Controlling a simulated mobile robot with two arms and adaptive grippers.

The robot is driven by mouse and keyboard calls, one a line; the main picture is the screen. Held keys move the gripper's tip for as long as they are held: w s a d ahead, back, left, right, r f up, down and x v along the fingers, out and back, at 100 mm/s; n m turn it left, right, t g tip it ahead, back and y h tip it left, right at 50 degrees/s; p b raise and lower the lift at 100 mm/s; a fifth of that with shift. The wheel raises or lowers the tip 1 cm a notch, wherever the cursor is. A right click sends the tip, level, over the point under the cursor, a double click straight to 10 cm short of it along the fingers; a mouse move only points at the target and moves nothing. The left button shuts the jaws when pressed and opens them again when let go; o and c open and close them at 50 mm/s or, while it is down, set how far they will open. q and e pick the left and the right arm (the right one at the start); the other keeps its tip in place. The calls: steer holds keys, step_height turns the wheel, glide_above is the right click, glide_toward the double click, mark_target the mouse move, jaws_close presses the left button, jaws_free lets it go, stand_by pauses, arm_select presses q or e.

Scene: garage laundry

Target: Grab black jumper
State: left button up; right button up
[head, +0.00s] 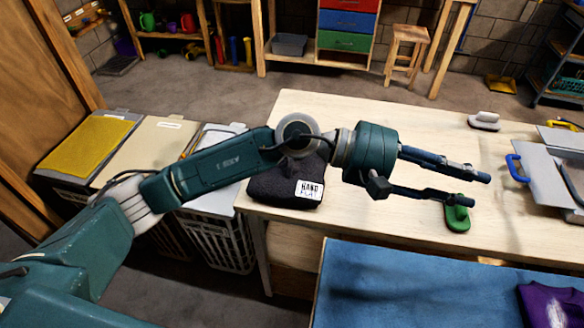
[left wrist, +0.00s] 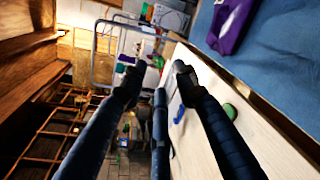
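The black jumper (head: 268,190) lies as a dark folded bundle with a white printed label on the pale wooden table, near its left end. My left arm crosses in front of it and hides its upper part. My left gripper (head: 478,188) is above the table, well to the right of the jumper and pointing away from it. Its two fingers are apart with nothing between them, as the left wrist view (left wrist: 158,82) also shows. The jumper is not visible in the left wrist view. My right gripper is not in view.
A green-handled brush (head: 457,215) lies below the left fingertips, and a white-topped one (head: 484,120) farther back. Grey boards (head: 540,165) with a blue handle are at the right. A blue surface (head: 410,285) with a purple garment (head: 550,303) is in front. Hampers (head: 225,240) stand left.

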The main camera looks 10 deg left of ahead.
arm_select(q)
steer(key=w+a+f+m+y, duration=0.3)
steer(key=a+f+m+y, duration=0.15)
steer(key=f, duration=0.25)
steer(key=m+t+y, duration=0.4)
steer(key=m+y, duration=0.1)
steer(key=y, duration=0.7)
glide_above(291, 166)
step_height(291, 166, down, 3)
steer(key=p+x, duration=0.1)
steer(key=x, duration=0.3)
steer(key=shift+a+f, duration=0.15)
steer(key=shift+f, duration=0.1)
steer(key=shift+w+f+p, duration=0.15)
steer(key=shift+f+p, duration=0.25)
steer(key=shift+f, duration=0.2)
steer(key=shift+f+p, duration=0.3)
steer(key=shift+p, duration=0.05)
steer(key=p+x, duration=0.1)
steer(key=x, duration=0.2)
steer(key=shift+w+f+p, duration=0.15)
steer(key=shift+f+p, duration=0.2)
steer(key=shift+w+f, duration=0.2)
steer(key=shift+f, duration=0.2)
steer(key=shift+c, duration=0.2)
steer(key=shift+r, duration=0.15)
jaws_close()
